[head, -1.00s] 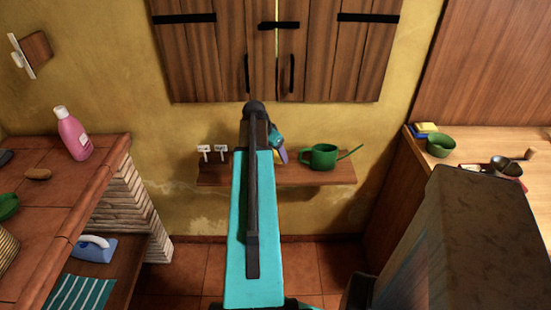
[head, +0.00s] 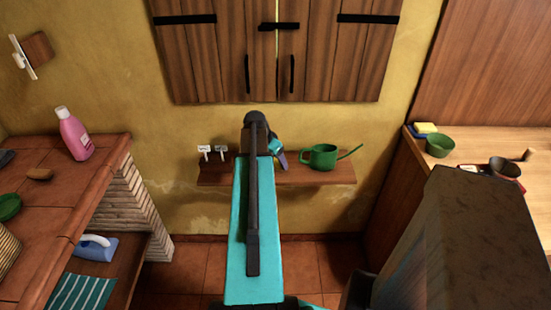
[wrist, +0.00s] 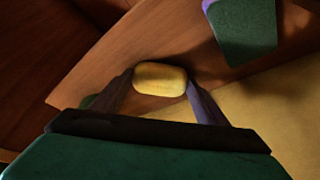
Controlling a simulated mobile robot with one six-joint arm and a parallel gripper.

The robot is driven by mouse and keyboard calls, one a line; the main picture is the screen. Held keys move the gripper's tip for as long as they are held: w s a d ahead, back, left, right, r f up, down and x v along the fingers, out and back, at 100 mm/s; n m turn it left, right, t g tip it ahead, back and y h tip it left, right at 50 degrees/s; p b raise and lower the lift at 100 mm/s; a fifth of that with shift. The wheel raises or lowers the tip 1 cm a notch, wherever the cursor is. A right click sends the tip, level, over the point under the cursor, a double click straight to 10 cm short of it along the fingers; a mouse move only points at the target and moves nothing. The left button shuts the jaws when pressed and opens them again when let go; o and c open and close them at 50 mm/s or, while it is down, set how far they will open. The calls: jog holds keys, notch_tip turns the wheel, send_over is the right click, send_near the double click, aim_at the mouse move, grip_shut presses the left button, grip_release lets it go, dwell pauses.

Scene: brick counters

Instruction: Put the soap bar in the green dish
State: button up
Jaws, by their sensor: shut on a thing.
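The soap bar (wrist: 160,79) is a pale yellow rounded block in the wrist view. My gripper (wrist: 159,88) is shut on it, with one finger at each end of the bar. Behind the bar is a brown wooden surface; I cannot tell whether the bar touches it. In the head view my gripper (head: 281,160) is mostly hidden behind my arm, in front of the wall shelf, and the soap does not show clearly. A shallow green dish (head: 9,207) lies on the tiled counter at the left edge, partly cut off by the frame.
The wall shelf (head: 225,178) holds a green watering can (head: 320,156) and white tags. The left counter (head: 75,195) has a pink bottle (head: 74,136) and a brown oval object (head: 39,174). A green bowl (head: 440,145) stands on the right counter.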

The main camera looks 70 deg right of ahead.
jog(key=shift+f, duration=0.15)
jog(key=o, duration=1.1)
jog(key=shift+b+v, duration=0.95)
jog(key=shift+v, duration=5.25)
jog(key=shift+d, duration=0.1)
